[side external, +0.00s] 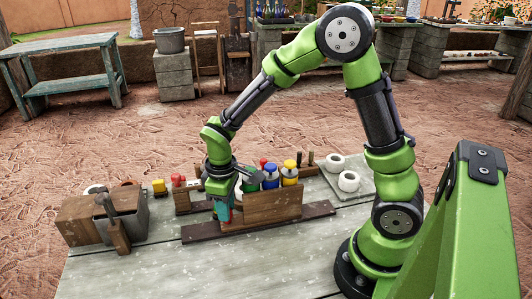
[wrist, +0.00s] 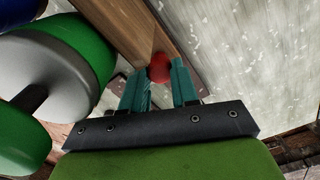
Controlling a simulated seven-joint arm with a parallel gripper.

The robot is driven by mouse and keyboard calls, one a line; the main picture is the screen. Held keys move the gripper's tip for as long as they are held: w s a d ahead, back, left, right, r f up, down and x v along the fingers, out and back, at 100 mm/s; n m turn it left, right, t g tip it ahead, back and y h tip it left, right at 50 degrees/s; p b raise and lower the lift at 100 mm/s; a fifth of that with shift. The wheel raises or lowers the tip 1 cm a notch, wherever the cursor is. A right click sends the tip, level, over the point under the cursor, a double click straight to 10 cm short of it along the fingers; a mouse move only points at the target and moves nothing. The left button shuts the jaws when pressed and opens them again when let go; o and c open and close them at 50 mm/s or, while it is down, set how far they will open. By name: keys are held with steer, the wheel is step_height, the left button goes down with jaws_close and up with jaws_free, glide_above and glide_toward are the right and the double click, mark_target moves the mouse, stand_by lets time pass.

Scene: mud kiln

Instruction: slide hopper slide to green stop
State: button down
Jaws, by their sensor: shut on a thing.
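The hopper slide looks to be the wooden box (side external: 272,207) on a long dark wooden rail (side external: 318,209); several bottles stand in or just behind it. My gripper (side external: 224,212) is down at the box's left end. In the wrist view, its teal fingers (wrist: 159,86) are shut on a red knob (wrist: 159,67) beside the box's wooden wall (wrist: 132,28). The knob is hidden behind the fingers in the side view. I cannot make out a green stop in either view.
Green-and-white bottles (wrist: 62,62) lie close to my gripper in the wrist view. A wooden block with a metal bin (side external: 133,214) stands left of the rail. White rolls (side external: 349,181) sit on a grey board at right. The table front (side external: 215,268) is clear.

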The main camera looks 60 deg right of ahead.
steer(key=shift+w, duration=0.1)
steer(key=c, duration=0.8)
jaws_free()
steer(key=shift+c, duration=0.2)
step_height(320, 180, up, 17)
steer(key=s+d+r+m+t+y, duration=0.1)
steer(key=s+r+m+t+y, duration=0.1)
steer(key=s+m+t, duration=0.5)
steer(key=s, duration=0.5)
steer(key=shift+s+d+r+m, duration=0.15)
steer(key=shift+s+m, duration=0.05)
steer(key=shift+m, duration=0.2)
